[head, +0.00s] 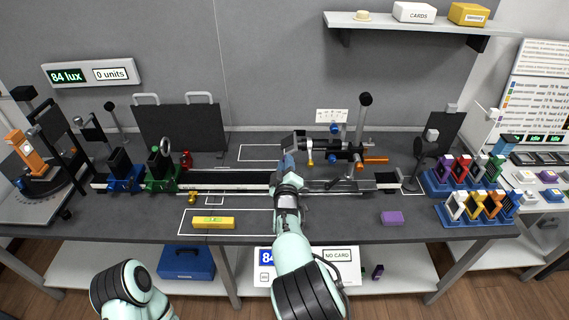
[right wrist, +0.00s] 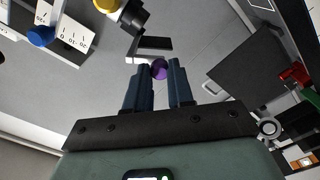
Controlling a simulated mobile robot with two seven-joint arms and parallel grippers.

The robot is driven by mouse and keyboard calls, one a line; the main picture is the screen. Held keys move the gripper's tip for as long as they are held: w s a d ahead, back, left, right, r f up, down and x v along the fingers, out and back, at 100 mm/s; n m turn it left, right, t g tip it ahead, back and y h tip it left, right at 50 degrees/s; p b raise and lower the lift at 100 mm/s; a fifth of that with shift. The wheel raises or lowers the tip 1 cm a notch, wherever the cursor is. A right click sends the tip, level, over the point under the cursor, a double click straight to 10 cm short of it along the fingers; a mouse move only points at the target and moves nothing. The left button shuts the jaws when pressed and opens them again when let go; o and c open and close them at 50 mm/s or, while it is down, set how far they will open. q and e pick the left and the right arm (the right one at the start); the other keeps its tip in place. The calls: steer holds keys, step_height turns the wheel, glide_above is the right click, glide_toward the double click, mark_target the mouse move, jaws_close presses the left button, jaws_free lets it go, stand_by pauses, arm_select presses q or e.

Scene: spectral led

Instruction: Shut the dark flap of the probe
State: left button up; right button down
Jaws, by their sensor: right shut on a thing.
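My right gripper (head: 287,162) reaches over the middle of the bench, at the left end of a dark instrument (head: 333,150) with blue and orange parts. In the right wrist view, its two dark fingers (right wrist: 161,76) are closed on a small round purple piece (right wrist: 158,69). Just beyond the purple piece is a dark flat flap (right wrist: 156,43) with a pale strip beside it. I cannot tell how far the flap stands open. The fingers and arm hide much of the probe in the head view. My left gripper is out of view; only its arm shows at the lower left.
A long rail (head: 235,188) runs along the bench. A dark upright board (head: 182,130) stands back left, with blue and green holders before it. Colored racks (head: 465,181) stand right.

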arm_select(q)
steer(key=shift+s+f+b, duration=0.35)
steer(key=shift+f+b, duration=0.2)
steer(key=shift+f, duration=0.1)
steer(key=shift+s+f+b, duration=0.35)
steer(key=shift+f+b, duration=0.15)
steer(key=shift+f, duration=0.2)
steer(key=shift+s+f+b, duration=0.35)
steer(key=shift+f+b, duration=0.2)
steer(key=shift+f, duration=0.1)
arm_select(e)
steer(key=shift+d+f+n, duration=0.3)
steer(key=shift+d+n, duration=0.2)
steer(key=shift+n, duration=1.35)
steer(key=shift+d+f+n, duration=0.25)
steer(key=shift+d+n, duration=0.25)
steer(key=shift+n, duration=1.3)
steer(key=shift+d+f+n, duration=0.3)
steer(key=shift+d+n, duration=0.2)
steer(key=shift+n, duration=1.35)
steer(key=c, duration=1)
jaws_free()
